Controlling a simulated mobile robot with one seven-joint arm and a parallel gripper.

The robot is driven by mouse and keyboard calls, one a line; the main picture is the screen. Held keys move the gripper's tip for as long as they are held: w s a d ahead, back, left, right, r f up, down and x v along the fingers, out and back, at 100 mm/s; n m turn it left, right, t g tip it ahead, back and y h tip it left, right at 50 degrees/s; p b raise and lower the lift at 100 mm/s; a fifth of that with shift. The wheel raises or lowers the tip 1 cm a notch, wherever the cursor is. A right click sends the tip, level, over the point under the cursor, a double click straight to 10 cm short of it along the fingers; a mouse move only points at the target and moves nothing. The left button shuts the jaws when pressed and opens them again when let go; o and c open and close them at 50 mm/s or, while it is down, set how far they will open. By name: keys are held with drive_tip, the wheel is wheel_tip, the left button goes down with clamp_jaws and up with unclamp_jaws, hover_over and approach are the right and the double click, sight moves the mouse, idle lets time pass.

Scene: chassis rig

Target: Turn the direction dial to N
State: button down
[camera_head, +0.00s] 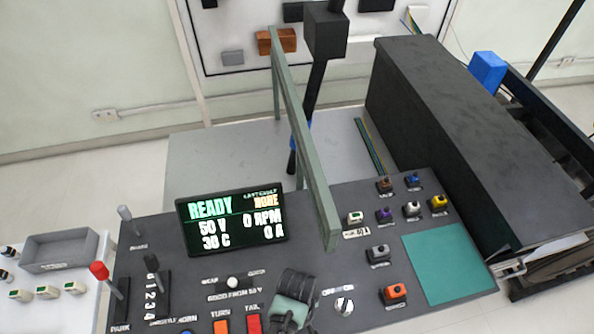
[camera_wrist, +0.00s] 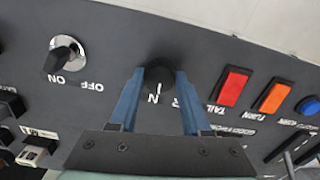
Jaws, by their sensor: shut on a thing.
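The direction dial (camera_wrist: 158,73) is a round black knob on the dark panel in the wrist view. A white pointer line on it points down in that view, toward the letter N printed beside it. Part of another letter shows to the right, partly covered by a finger. My gripper (camera_wrist: 159,76) has its two blue fingers on either side of the knob, closed on it. In the head view my gripper (camera_head: 291,308) is over the lower middle of the panel and hides the dial.
A silver ON/OFF switch (camera_wrist: 64,56) sits beside the dial. Red (camera_wrist: 231,86) and orange (camera_wrist: 275,97) buttons and a blue round button (camera_wrist: 308,105) lie on the other side. A display (camera_head: 232,221) reads READY. A green-grey bar (camera_head: 306,150) rises above the panel.

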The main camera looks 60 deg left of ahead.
drive_tip(key=shift+m, duration=0.6)
drive_tip(key=shift+c, duration=1.8)
unclamp_jaws()
drive_tip(key=shift+r, duration=0.1)
wheel_tip(320, 180, up, 13)
